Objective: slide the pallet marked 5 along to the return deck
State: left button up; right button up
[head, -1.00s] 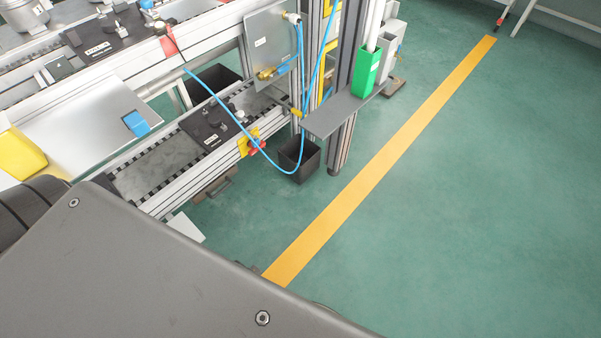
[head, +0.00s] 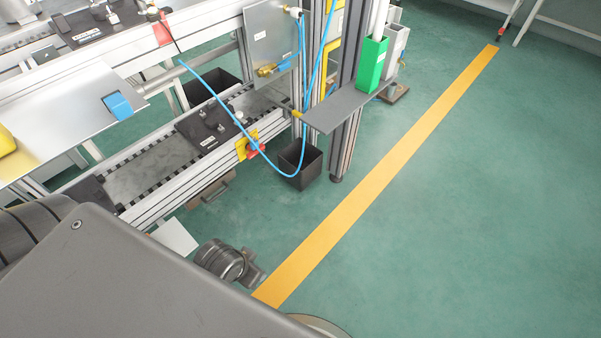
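A dark pallet (head: 206,128) with a small white label and metal pegs sits on the lower conveyor deck (head: 145,168). A second dark pallet (head: 88,26), also labelled, sits on the upper conveyor at the top left. Both labels are too small to read, so I cannot tell which pallet is marked 5. The lower deck may be the return deck; no marking confirms it. My own grey body covers the lower left and hides the near end of the lower deck.
A blue hose (head: 262,168) hangs in a loop before the lower deck, near a red and yellow switch (head: 252,147). A black bin (head: 299,165) stands on the floor below a grey shelf (head: 338,108) with a green holder (head: 371,65).

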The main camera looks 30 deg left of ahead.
aim_at(210, 126)
jog(key=u, duration=1.5)
